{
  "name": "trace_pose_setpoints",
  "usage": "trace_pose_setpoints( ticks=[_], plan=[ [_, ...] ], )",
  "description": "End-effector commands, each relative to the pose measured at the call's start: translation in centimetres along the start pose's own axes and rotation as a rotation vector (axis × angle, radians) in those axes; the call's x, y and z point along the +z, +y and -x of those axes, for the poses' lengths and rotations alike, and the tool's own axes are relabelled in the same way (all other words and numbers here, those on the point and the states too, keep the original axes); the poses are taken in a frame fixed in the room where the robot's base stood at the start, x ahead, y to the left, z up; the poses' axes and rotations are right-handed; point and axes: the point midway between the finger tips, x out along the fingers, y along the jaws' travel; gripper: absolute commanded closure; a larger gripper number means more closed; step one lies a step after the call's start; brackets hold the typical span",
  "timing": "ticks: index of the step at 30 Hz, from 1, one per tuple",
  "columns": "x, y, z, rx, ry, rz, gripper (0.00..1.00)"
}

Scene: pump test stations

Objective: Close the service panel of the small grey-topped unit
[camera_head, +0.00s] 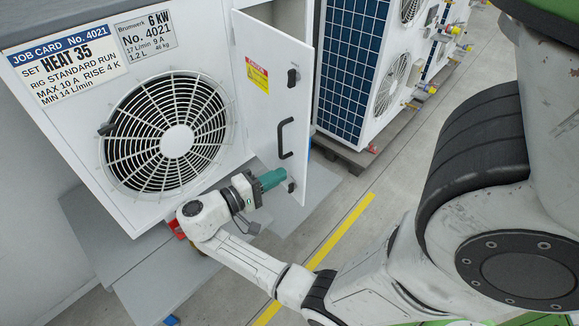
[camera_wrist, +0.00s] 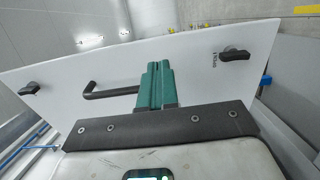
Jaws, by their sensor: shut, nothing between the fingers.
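The small unit (camera_head: 85,130) has a white body, a grey top (camera_head: 50,14) and a round fan grille; it stands at left in the head view. Its service panel (camera_head: 262,115) stands swung open at the right end, with a black handle, two dark latches and a yellow-red label on the visible face. My gripper (camera_head: 277,178) has teal fingers, shut and empty, at the panel's lower part beside the lower latch (camera_head: 291,187). In the wrist view the fingers (camera_wrist: 155,82) are in front of the panel (camera_wrist: 200,72), near its handle (camera_wrist: 110,91). I cannot tell whether they touch it.
A larger unit with a blue grid side (camera_head: 350,65) stands behind the panel on a dark base. More units with coloured fittings stand farther back. A yellow floor line (camera_head: 340,233) crosses open floor right of the small unit. Grey plates (camera_head: 150,275) lie below it.

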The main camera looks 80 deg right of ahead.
Motion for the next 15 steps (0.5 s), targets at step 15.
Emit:
trace_pose_setpoints(
  ticks=[15],
  plan=[
    [0.0,0.1,-4.3,0.000,0.002,-0.002,1.00]
  ],
)
